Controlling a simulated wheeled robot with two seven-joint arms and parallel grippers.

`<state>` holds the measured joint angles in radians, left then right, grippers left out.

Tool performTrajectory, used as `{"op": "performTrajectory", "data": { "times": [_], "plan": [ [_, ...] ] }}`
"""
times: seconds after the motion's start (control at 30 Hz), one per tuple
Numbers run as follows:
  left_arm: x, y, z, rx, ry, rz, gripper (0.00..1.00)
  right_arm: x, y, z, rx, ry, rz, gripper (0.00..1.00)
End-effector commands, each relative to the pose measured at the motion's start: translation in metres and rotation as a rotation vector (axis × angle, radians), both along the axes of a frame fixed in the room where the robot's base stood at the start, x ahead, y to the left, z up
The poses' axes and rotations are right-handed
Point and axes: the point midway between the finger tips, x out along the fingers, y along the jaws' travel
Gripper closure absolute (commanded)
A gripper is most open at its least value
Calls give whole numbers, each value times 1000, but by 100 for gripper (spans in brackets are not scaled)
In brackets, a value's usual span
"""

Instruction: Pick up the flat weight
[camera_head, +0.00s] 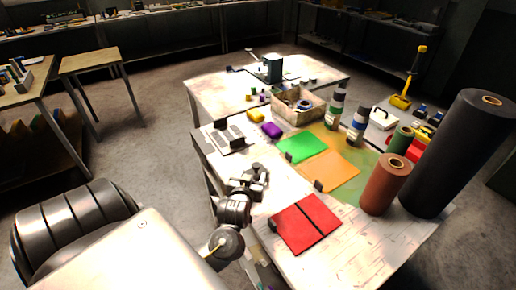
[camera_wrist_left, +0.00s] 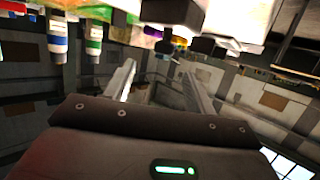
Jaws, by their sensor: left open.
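My left gripper (camera_head: 258,172) is over the left part of the near white workbench (camera_head: 345,255). Its two fingers are spread and empty in the left wrist view (camera_wrist_left: 160,88). I cannot tell for certain which thing is the flat weight. Several flat grey bars (camera_head: 236,135) lie on the bench beyond the gripper. A small dark block (camera_head: 318,186) stands at the near edge of the orange sheet (camera_head: 330,171). A dark strip (camera_head: 322,215) crosses the red sheet (camera_head: 295,229). Dark blocks (camera_wrist_left: 208,47) also show beyond the fingers in the left wrist view. My right gripper is out of view.
Striped bottles (camera_head: 336,106), a brown roll (camera_head: 384,187) and a tall black roll (camera_head: 453,155) stand to the right.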

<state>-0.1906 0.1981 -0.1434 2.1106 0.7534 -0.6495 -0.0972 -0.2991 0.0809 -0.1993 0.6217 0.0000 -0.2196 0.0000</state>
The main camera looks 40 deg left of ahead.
Motion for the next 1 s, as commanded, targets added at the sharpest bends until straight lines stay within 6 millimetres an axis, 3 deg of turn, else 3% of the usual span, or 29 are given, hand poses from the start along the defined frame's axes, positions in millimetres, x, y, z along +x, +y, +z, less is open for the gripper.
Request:
{"op": "performTrajectory", "data": {
  "times": [0.13,0.3,0.6,1.0],
  "plan": [
    [19,10,-5,5,0,-2,45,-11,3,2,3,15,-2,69],
    [38,21,-12,3,-1,-1,45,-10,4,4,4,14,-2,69],
    [47,29,-16,3,0,1,45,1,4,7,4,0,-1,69],
    [81,55,-32,2,-1,3,45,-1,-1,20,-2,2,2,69]
  ]
}}
